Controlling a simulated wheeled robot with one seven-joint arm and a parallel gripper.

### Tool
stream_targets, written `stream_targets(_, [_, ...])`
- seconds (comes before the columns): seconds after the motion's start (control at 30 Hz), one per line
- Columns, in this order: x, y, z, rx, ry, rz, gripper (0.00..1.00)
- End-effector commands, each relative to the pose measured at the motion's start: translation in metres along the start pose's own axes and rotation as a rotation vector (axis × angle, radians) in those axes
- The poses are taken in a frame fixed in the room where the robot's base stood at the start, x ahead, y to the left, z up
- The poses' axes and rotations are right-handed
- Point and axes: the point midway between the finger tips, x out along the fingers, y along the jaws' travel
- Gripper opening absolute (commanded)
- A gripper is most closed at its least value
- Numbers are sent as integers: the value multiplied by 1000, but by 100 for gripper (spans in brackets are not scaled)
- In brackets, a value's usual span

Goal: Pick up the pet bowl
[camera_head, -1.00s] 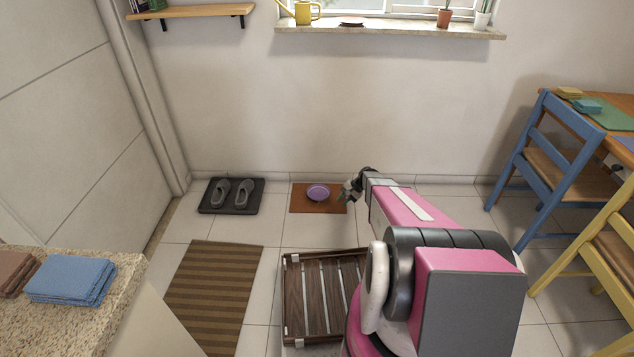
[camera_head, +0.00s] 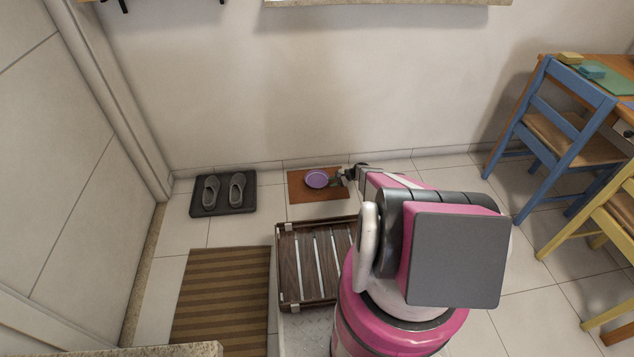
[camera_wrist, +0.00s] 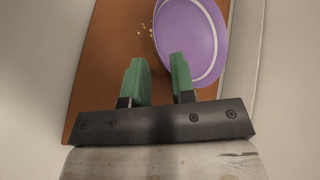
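The pet bowl (camera_head: 317,179) is purple and round, and stands on a brown mat (camera_head: 303,191) on the floor by the wall. In the wrist view the purple bowl (camera_wrist: 190,38) shows at the top, with a pale ring near its rim. My gripper (camera_head: 338,180) is just right of the bowl in the head view. In the wrist view my gripper (camera_wrist: 158,68) has its two green fingers apart. The right fingertip overlaps the bowl's near edge in the picture, and the left one is over the brown mat. I cannot tell whether a finger touches the bowl.
A black mat with grey slippers (camera_head: 224,191) lies left of the bowl. A slatted wooden rack (camera_head: 291,262) and a striped rug (camera_head: 222,297) are nearer. Blue (camera_head: 545,140) and yellow (camera_head: 590,219) chairs stand right. Small crumbs lie beside the bowl. The wall is close behind.

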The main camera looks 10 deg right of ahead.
Motion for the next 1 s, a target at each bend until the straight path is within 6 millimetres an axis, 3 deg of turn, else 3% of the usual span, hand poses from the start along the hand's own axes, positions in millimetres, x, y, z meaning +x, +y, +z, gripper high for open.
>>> stream_targets(0.27, [21, 1, 1, -1, -1, 1, 24])
stream_targets(0.53, [57, 3, 3, -1, -1, 1, 24])
stream_targets(0.8, [61, 3, 4, -1, 0, 0, 24])
stream_targets(0.9, [61, 3, 4, -1, 0, 1, 0])
stream_targets(1.0, [61, 3, 4, -1, 0, 1, 0])
